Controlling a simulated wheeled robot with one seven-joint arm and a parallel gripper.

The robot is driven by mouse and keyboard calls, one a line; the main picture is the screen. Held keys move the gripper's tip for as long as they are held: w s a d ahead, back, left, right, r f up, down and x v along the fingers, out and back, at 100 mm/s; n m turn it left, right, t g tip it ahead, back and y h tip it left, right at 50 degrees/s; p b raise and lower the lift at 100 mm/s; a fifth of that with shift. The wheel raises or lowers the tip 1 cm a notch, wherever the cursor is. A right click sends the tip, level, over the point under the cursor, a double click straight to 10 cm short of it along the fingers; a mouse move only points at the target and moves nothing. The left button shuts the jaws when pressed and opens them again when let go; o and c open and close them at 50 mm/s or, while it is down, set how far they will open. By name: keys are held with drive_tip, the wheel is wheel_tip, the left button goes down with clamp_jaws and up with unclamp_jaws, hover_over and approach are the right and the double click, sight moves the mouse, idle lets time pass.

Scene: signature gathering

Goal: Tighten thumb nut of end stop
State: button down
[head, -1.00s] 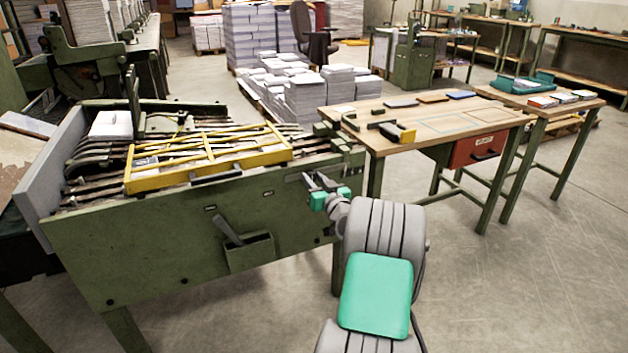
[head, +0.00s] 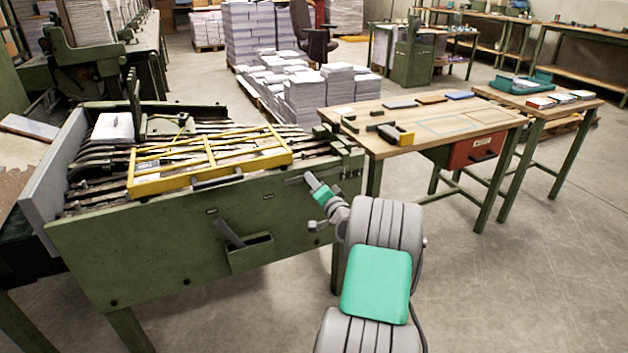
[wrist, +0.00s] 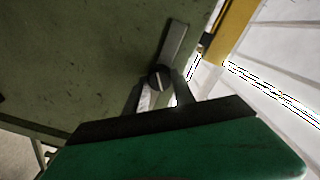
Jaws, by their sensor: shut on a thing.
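My gripper (head: 313,182) is at the right end of the green machine's front panel in the head view, tilted, with its fingers against the panel. In the wrist view my gripper (wrist: 160,82) is shut on the thumb nut, a small dark round knob (wrist: 158,76) with a pale line across its face. A flat grey strip (wrist: 175,42) runs up from the nut along the green panel; I cannot tell if it is the end stop. In the head view the nut is too small or hidden by my gripper.
A yellow frame guard (head: 210,161) lies over the top of the machine (head: 150,250). A lever in a pocket (head: 250,253) sticks out of the front panel. A wooden table (head: 400,145) with tools stands at the right. The floor at the front right is clear.

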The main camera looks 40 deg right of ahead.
drive_tip(key=shift+m+p, duration=1.6)
drive_tip(key=shift+m, duration=1.7)
drive_tip(key=shift+f, duration=0.1)
drive_tip(key=c, duration=1.1)
unclamp_jaws()
drive_tip(key=shift+o, duration=0.2)
drive_tip(key=shift+s, duration=0.1)
drive_tip(key=v, duration=0.7)
drive_tip(key=shift+s+p, duration=0.35)
drive_tip(key=shift+p, duration=0.1)
drive_tip(key=shift+a, duration=0.1)
